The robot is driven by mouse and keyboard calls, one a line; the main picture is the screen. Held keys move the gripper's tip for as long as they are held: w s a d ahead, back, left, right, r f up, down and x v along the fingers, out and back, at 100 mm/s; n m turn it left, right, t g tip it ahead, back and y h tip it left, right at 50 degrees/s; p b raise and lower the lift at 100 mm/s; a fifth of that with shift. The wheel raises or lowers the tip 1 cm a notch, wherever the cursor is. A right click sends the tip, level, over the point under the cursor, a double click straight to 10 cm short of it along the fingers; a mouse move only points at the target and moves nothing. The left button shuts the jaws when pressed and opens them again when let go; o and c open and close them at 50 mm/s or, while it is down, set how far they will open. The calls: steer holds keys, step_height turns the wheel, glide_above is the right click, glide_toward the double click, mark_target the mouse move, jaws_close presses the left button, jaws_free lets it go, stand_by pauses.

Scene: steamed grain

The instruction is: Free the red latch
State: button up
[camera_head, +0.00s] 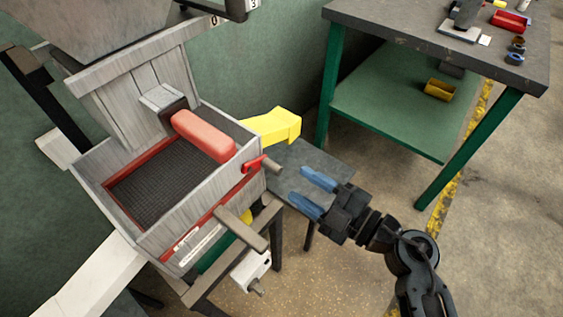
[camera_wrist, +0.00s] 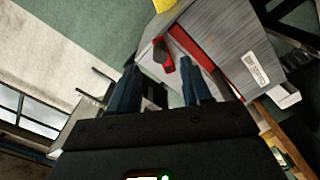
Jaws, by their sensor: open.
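The red latch (camera_head: 254,164) sits on the right outer side of a grey wooden box (camera_head: 190,215), near its upper rim, with a short brown peg (camera_head: 273,167) beside it. In the wrist view the red latch (camera_wrist: 163,53) shows on the box wall, beyond and between my fingertips. My gripper (camera_head: 312,192) is open and empty, with blue fingers pointing toward the box. It is to the right of the latch and slightly below it in the head view, apart from it. The wrist view shows both fingers (camera_wrist: 158,85) spread. Whether the latch is engaged cannot be told.
The box holds a dark mesh screen (camera_head: 155,180) and a red padded roller (camera_head: 203,136). A yellow chute (camera_head: 272,126) sticks out behind the latch. A wooden handle (camera_head: 241,229) juts out below it. A green-legged workbench (camera_head: 440,40) stands at upper right.

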mark_target(278, 170)
steer(key=shift+x, duration=3.55)
jaws_close()
